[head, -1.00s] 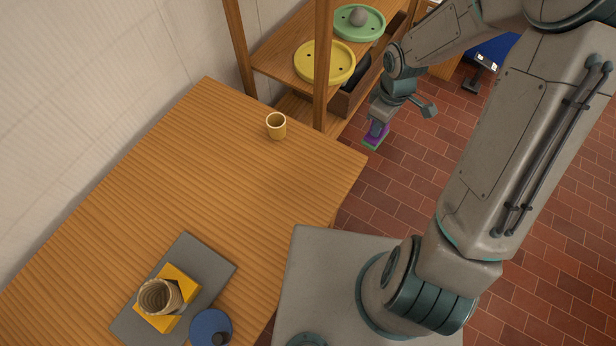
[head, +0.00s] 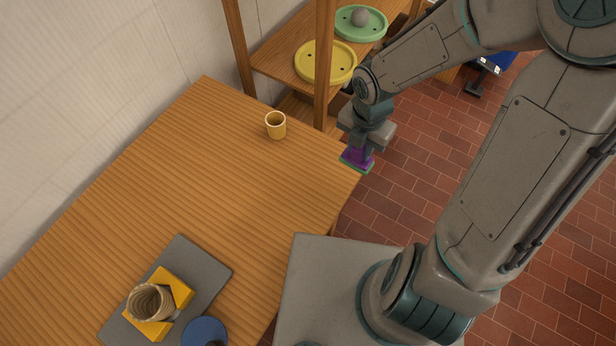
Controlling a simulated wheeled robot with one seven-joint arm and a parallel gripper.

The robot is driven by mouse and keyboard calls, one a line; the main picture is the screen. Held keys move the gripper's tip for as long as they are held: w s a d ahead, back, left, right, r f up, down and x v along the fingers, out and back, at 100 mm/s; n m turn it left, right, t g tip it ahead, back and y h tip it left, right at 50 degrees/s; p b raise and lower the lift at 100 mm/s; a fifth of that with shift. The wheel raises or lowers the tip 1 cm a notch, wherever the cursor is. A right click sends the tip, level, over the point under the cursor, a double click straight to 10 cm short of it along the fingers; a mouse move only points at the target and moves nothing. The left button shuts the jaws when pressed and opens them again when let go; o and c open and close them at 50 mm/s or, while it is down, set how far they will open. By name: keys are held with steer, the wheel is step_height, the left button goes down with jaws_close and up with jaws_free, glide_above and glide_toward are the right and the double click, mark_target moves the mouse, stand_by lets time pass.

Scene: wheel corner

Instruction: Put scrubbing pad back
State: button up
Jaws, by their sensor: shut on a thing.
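My gripper (head: 360,150) is at the right far corner of the wooden table, pointing down. It is shut on the scrubbing pad (head: 357,160), a purple block with a thin green underside. The pad is level with or above the table's corner edge; I cannot tell whether it touches the wood. The fingers partly hide the pad's top.
A grey board (head: 205,262) holds a yellow block (head: 176,287) with a ribbed pot (head: 150,302). A blue disc (head: 205,331) is nearby. Behind, shelves hold a yellow plate (head: 325,62) and green plate (head: 361,22).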

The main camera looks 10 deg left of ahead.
steer(key=shift+a, duration=0.1)
steer(key=shift+s+a+f+b, duration=0.1)
steer(key=shift+a+f+b, duration=0.95)
steer(key=shift+a+f, duration=1.75)
steer(key=shift+s+a+f+b, duration=0.1)
steer(key=shift+a+f+b, duration=0.9)
steer(key=shift+a+f, duration=1.75)
steer(key=shift+a+r, duration=0.2)
steer(key=shift+r, duration=0.05)
steer(key=shift+f, duration=0.25)
steer(key=o, duration=0.9)
steer(key=shift+b, duration=0.3)
